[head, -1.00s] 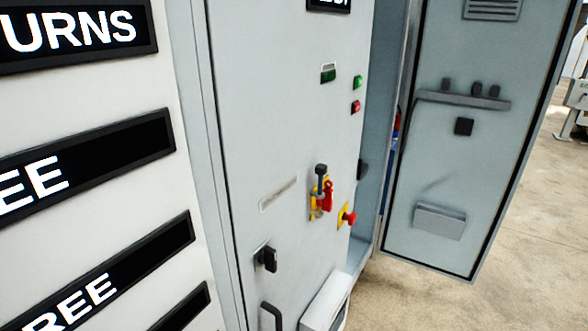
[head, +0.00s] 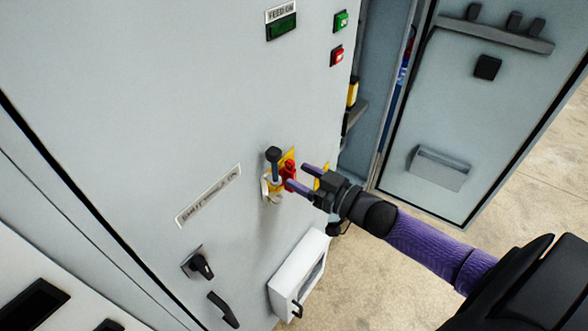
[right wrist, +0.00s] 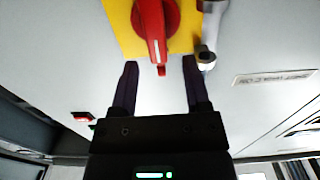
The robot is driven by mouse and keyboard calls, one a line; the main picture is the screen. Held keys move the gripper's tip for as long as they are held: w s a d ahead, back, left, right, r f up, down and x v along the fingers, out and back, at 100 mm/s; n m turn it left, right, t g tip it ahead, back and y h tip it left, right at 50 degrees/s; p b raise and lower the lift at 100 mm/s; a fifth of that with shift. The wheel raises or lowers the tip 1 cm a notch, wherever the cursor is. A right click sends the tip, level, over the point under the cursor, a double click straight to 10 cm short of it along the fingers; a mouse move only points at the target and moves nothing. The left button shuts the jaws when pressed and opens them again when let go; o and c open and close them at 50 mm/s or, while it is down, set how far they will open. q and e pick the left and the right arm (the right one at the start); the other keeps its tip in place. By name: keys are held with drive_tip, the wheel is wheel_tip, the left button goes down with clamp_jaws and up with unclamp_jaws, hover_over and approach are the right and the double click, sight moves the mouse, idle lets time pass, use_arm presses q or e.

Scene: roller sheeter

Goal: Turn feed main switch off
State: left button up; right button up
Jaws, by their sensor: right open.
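The feed main switch is a red rotary handle (head: 290,169) on a yellow plate (head: 282,156) on the grey cabinet front. In the right wrist view the red handle (right wrist: 152,28) points down towards my gripper, on its yellow plate (right wrist: 118,22). My right gripper (head: 298,177) is open in front of the switch. In the right wrist view its two fingers (right wrist: 160,66) stand apart, with the handle's lower tip between their ends; I cannot tell whether they touch it. My left gripper is not in view.
A grey lever with a dark knob (head: 273,156) stands right beside the handle. A green lamp (head: 283,27), a green button (head: 341,20) and a red button (head: 337,57) are above. A black rotary knob (head: 201,264) and a white box (head: 297,277) are below. An open cabinet door (head: 455,120) is at right.

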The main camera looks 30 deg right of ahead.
drive_tip(key=shift+x, duration=1.2)
drive_tip(key=shift+c, duration=0.3)
clamp_jaws()
